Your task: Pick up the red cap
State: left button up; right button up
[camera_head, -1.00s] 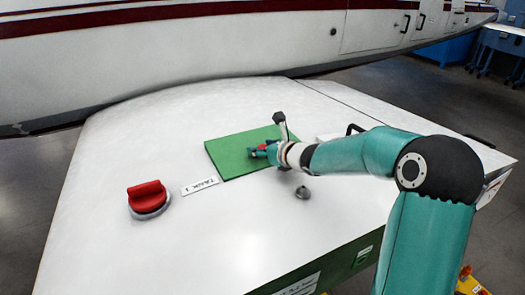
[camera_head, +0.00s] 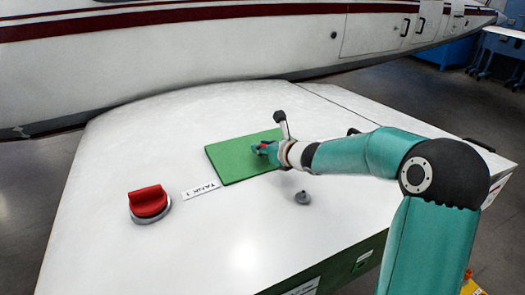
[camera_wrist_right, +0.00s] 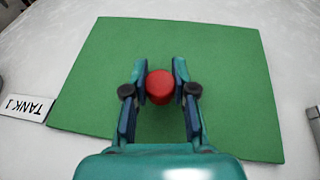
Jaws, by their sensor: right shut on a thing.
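The small round red cap (camera_wrist_right: 160,87) sits between the fingertips of my right gripper (camera_wrist_right: 160,82), over the green mat. In the wrist view both fingers touch its sides and the gripper is shut on it. In the head view the gripper (camera_head: 262,148) is low over the mat's right part and the cap is mostly hidden by the fingers. I cannot tell whether the cap touches the mat. My left gripper is not in view.
The green mat (camera_head: 232,163) lies on a white surface (camera_head: 235,225). A larger red-handled cap on a grey ring (camera_head: 150,202) stands at left, near a "TANK 1" label (camera_head: 200,189). A small grey knob (camera_head: 303,197) stands below my right wrist. The front left surface is clear.

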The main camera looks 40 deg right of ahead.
aim_at(263, 145)
notch_tip(263, 145, up, 18)
jog(key=p, duration=1.1)
jog(key=shift+r+p, duration=0.15)
jog(key=shift+p, duration=0.2)
jog(key=o, duration=0.3)
grip_shut()
